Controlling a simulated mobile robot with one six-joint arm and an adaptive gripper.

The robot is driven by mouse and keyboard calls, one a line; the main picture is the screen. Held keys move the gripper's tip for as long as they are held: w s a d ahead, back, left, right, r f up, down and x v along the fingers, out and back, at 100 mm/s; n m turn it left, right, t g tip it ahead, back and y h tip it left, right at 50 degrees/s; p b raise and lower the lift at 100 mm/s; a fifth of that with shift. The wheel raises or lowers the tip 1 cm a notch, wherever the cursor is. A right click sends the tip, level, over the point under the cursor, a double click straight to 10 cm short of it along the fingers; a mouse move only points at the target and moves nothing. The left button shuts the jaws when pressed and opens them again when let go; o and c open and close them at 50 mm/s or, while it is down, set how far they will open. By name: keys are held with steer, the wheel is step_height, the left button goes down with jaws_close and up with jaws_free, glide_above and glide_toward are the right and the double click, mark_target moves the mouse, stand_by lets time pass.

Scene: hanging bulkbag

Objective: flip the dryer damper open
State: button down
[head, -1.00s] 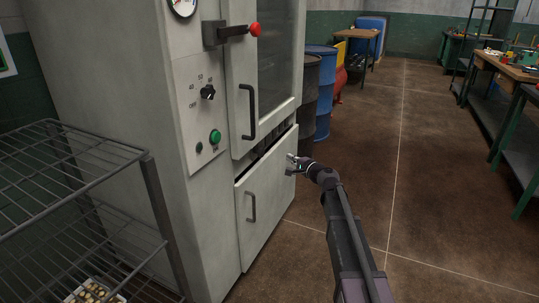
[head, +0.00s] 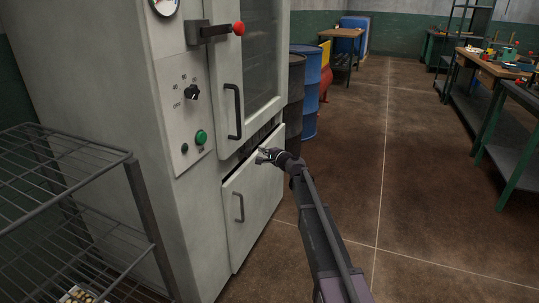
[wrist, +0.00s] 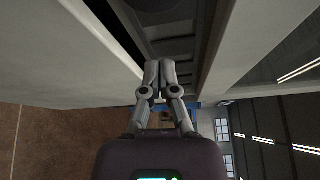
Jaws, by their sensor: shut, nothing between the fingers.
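The dryer (head: 116,104) is a tall pale grey cabinet at the left. A dark horizontal lever with a red knob (head: 238,28) sticks out near its top; I cannot tell for sure that this is the damper. My gripper (head: 262,156) is low at the dryer's front, beside the top edge of the lower door (head: 254,202) and well below the lever. In the wrist view, its fingers (wrist: 161,66) are shut together and empty, in front of a dark ribbed gap (wrist: 184,35) between pale panels. Contact with the door cannot be told.
An upper glass door with a dark handle (head: 234,112) and a control panel with a green button (head: 201,138) are on the dryer. A wire rack (head: 62,178) stands at left front. Barrels (head: 305,90) stand behind the dryer. The floor at right is clear, up to workbenches (head: 496,75).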

steer(key=shift+s+a+r+p, duration=0.15)
steer(key=shift+s+a, duration=0.45)
steer(key=shift+s, duration=0.15)
steer(key=shift+s+a+r+p, duration=0.1)
steer(key=shift+s+a+p, duration=0.05)
steer(key=shift+s+a, duration=0.5)
steer(key=shift+s+d, duration=0.1)
steer(key=s, duration=0.1)
steer(key=s+a, duration=0.1)
steer(key=s, duration=0.2)
steer(key=shift+a, duration=0.25)
steer(key=shift+w+d, duration=0.1)
steer(key=shift+w, duration=0.05)
steer(key=shift+w+d+f, duration=0.1)
steer(key=shift+w+d, duration=0.1)
steer(key=shift+w, duration=0.25)
glide_toward(250, 154)
steer(key=d, duration=0.1)
steer(key=w, duration=0.1)
steer(key=d, duration=0.1)
steer(key=shift+w+d+f, duration=0.15)
steer(key=shift+d+f, duration=0.15)
